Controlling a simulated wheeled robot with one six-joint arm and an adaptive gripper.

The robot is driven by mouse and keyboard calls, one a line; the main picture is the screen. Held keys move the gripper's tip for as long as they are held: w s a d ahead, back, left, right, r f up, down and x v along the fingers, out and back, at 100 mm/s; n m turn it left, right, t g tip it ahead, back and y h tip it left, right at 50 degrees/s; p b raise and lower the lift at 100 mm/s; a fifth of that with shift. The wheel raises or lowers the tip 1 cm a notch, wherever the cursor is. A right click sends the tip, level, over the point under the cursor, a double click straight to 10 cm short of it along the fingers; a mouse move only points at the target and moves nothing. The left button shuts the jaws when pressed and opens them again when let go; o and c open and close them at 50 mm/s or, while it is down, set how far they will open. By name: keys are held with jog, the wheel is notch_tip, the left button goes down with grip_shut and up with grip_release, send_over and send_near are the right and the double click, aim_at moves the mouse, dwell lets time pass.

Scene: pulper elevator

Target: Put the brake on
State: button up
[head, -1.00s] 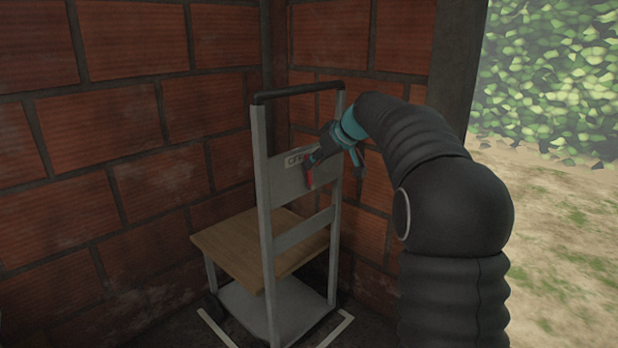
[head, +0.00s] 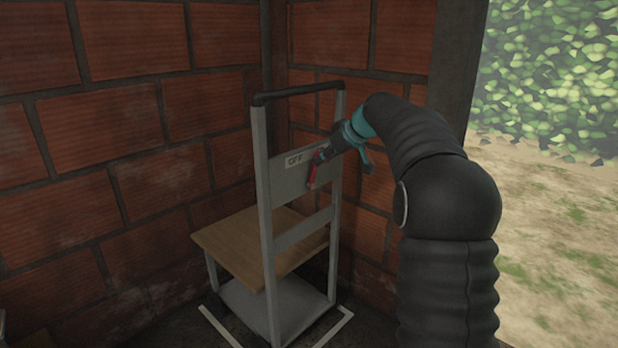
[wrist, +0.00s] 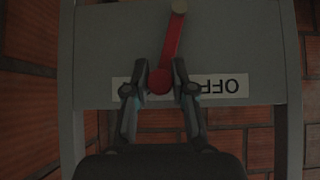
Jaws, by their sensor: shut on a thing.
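The brake lever is a red handle (head: 312,175) with a round red knob, mounted on the grey panel (head: 285,185) of the upright frame. In the wrist view the lever (wrist: 173,40) runs from a pale pivot at the top edge to its knob, slightly tilted. My gripper (head: 321,154) is at the knob end of the lever. In the wrist view my gripper (wrist: 160,82) has one finger on each side of the knob and is shut on it. A white label (head: 294,160) reads OFF; the knob and fingers cover part of the label (wrist: 236,86) in the wrist view.
The frame belongs to a stand with a wooden platform (head: 228,248) and a black top bar (head: 300,91). Brick walls (head: 120,130) close in behind and on the left. Open ground (head: 560,220) lies to the right.

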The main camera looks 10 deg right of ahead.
jog(key=shift+w+d, duration=0.15)
jog(key=shift+d, duration=0.05)
jog(key=shift+w+d, duration=0.1)
jog(key=shift+w+d+f, duration=0.6)
jog(key=shift+d+f, duration=0.15)
jog(key=shift+d, duration=0.15)
jog(key=o, duration=0.7)
jog(key=p+v, duration=0.1)
jog(key=v, duration=0.7)
